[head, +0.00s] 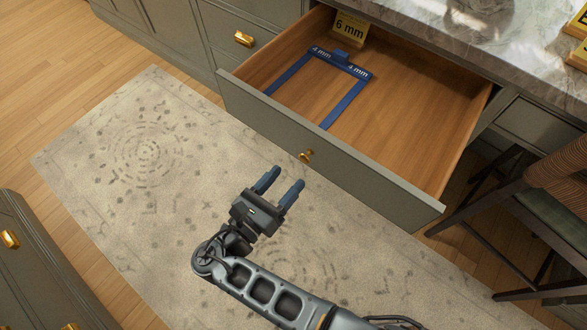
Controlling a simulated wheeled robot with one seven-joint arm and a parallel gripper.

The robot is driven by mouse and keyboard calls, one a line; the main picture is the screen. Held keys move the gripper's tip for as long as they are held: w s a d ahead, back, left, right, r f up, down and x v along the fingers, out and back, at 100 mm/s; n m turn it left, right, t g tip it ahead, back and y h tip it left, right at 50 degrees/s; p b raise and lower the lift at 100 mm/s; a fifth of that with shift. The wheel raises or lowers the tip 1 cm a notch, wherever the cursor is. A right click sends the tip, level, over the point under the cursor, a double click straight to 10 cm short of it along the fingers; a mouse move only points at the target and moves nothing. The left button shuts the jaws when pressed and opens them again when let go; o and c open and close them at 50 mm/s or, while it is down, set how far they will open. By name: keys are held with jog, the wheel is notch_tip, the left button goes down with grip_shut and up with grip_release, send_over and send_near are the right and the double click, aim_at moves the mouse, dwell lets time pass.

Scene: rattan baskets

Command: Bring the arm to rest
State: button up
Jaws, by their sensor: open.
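My gripper (279,187) is open and empty, with two blue fingers apart. In the head view it is over the patterned rug, just in front of the open drawer (340,165). My grey arm (275,292) reaches up from the bottom of the picture. The gripper appears apart from the drawer front and its brass knob (307,155), though the exact gap cannot be told.
In the drawer lie a blue frame marked 4 mm (347,101) and a yellow 6 mm piece (348,30). A marble counter (480,50) is above. A chair (555,200) stands at right, a cabinet (40,270) at lower left. The rug (130,170) is clear.

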jog(key=shift+v, duration=1.1)
